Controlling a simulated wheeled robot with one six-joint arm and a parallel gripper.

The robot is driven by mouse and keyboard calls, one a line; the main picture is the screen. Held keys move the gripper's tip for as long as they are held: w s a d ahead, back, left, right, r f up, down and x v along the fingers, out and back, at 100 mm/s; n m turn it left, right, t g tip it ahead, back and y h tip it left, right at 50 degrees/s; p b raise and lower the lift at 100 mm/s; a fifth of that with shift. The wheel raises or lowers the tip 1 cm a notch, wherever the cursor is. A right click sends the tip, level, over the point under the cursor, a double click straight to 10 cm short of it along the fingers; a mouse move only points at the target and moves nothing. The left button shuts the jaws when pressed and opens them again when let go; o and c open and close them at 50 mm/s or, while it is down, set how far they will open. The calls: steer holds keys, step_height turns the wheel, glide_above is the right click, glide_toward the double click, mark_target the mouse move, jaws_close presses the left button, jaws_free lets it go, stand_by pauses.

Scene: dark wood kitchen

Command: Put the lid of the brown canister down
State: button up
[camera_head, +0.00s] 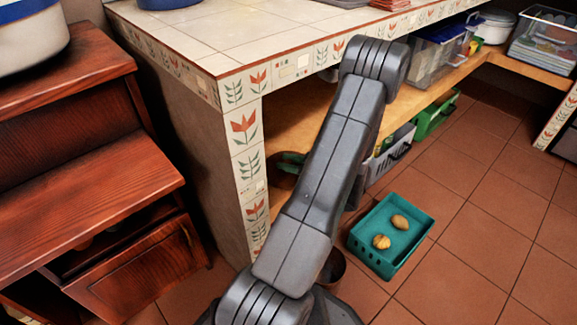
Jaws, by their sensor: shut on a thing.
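My gripper is not in view. Only my grey arm shows, rising from the bottom centre to a joint in front of the tiled counter's edge. I cannot make out the brown canister or its lid for certain. A dark brown round vessel (333,268) is partly hidden behind my arm, low near the floor; I cannot tell whether it is the canister.
A tiled counter (215,40) stands behind my arm, with a wooden shelf (450,78) below. A teal crate (359,237) holding two potato-like things (391,232) is on the floor. A red-brown wooden cabinet (85,210) stands left. The tiled floor (470,250) at right is clear.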

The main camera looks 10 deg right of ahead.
steer(key=shift+f, duration=0.15)
steer(key=o, duration=1)
steer(key=shift+d+r, duration=0.1)
steer(key=shift+r, duration=0.2)
steer(key=shift+s+d+p, duration=0.2)
steer(key=shift+d+p, duration=0.1)
steer(key=shift+p, duration=0.05)
steer(key=p+v, duration=0.4)
steer(key=v, duration=0.7)
steer(key=shift+s+f, duration=0.1)
